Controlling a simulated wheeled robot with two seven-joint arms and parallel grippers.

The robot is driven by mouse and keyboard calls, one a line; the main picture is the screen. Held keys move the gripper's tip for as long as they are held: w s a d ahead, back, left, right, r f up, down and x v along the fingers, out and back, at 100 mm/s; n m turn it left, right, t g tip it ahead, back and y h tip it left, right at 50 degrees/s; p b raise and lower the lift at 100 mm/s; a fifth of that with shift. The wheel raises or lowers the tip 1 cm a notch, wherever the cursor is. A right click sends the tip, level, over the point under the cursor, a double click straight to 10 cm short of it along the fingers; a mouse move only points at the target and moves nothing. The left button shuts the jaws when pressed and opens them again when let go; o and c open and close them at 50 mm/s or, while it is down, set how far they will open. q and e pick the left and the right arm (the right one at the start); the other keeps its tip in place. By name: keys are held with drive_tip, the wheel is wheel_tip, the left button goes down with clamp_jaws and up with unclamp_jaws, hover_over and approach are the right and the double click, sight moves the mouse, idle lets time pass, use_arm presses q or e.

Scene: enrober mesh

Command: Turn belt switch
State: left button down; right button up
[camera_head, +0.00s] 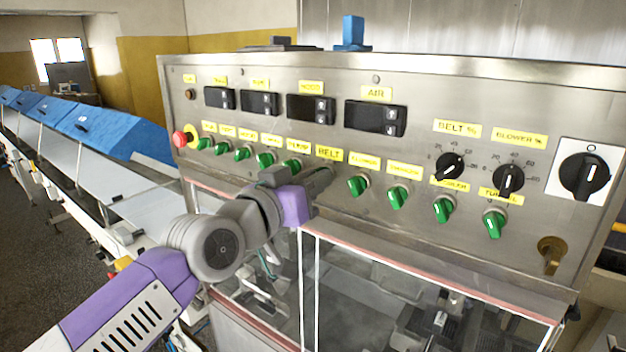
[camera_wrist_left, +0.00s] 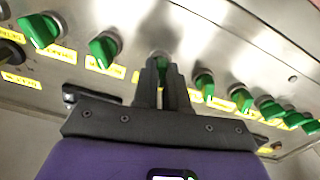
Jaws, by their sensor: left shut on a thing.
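The control panel (camera_head: 330,75) carries a row of green switches under yellow labels. The label "BELT" (camera_head: 329,153) is in the middle of the row. My left gripper (camera_head: 322,178) reaches up to the panel just below that label and hides the belt switch in the head view. In the left wrist view the two dark fingers of my left gripper (camera_wrist_left: 163,72) are close together and shut on the green belt switch (camera_wrist_left: 161,58), of which only a little shows between and above them. The switch's turn angle cannot be told. My right gripper is not in view.
Green switches stand close on both sides, one to the left (camera_head: 292,165) and one to the right (camera_head: 358,185). A red emergency button (camera_head: 181,138) is at the panel's left end, and black dials (camera_head: 450,166) sit to the right. Glass doors (camera_head: 400,280) lie below.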

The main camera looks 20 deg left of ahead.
use_arm(q)
drive_tip(key=shift+n, duration=1.7)
drive_tip(key=shift+p, duration=0.3)
drive_tip(key=c, duration=1.2)
unclamp_jaws()
drive_tip(key=shift+o, duration=0.2)
drive_tip(key=shift+s, duration=0.1)
drive_tip(key=b+v, duration=0.1)
drive_tip(key=v, duration=0.6)
drive_tip(key=shift+s+b, duration=0.2)
drive_tip(key=shift+b, duration=0.2)
